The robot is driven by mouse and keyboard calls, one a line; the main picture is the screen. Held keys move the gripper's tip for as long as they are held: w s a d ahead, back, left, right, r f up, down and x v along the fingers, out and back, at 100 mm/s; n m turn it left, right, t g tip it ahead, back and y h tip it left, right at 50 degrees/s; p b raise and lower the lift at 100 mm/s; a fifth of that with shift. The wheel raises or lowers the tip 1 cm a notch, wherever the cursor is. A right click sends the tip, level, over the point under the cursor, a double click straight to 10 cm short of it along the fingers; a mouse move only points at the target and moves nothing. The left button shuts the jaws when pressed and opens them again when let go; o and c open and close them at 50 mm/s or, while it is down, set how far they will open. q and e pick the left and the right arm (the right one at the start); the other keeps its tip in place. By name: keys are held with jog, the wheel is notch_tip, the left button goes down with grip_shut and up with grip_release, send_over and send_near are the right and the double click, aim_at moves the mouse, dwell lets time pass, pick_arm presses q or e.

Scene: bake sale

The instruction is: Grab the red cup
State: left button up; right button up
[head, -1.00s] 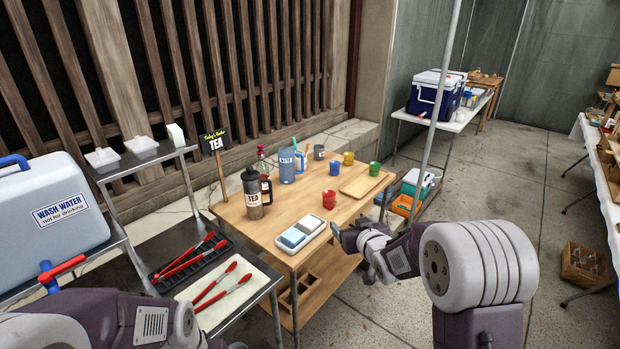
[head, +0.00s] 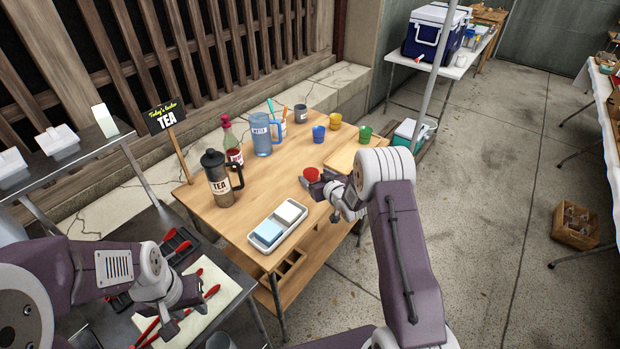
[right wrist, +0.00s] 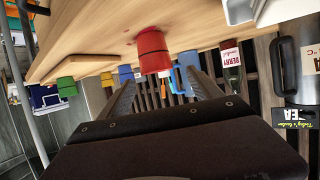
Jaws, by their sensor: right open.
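The red cup (head: 311,173) stands on the wooden table (head: 212,205), its lower part hidden by my right gripper (head: 317,187) in the head view. In the right wrist view, which is upside down, the red cup (right wrist: 153,48) appears upright on the table, ahead of the two spread fingers of my right gripper (right wrist: 155,82). That gripper is open and empty. I cannot tell whether the fingers reach around the cup. My left gripper (head: 182,306) hangs over the metal side table near the red-handled tongs (head: 147,330); its jaws are unclear.
Behind the cup stand blue (head: 319,133), yellow (head: 335,121) and green (head: 365,133) cups and a blue pitcher (head: 262,135). A wooden board (head: 345,155) lies behind right.

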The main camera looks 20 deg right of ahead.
aim_at(308, 171)
jog(key=x, duration=0.3)
jog(key=shift+w+d+f, duration=0.25)
jog(key=shift+d+f, duration=0.05)
jog(key=shift+f, duration=0.1)
jog(key=shift+w+a+p, duration=0.3)
jog(key=shift+w, duration=0.1)
jog(key=x, duration=0.4)
jog(key=shift+d+f, duration=0.15)
jog(key=shift+f, duration=0.2)
jog(key=shift+s+r, duration=0.1)
jog(key=shift+r, duration=0.05)
jog(key=c, duration=1.4)
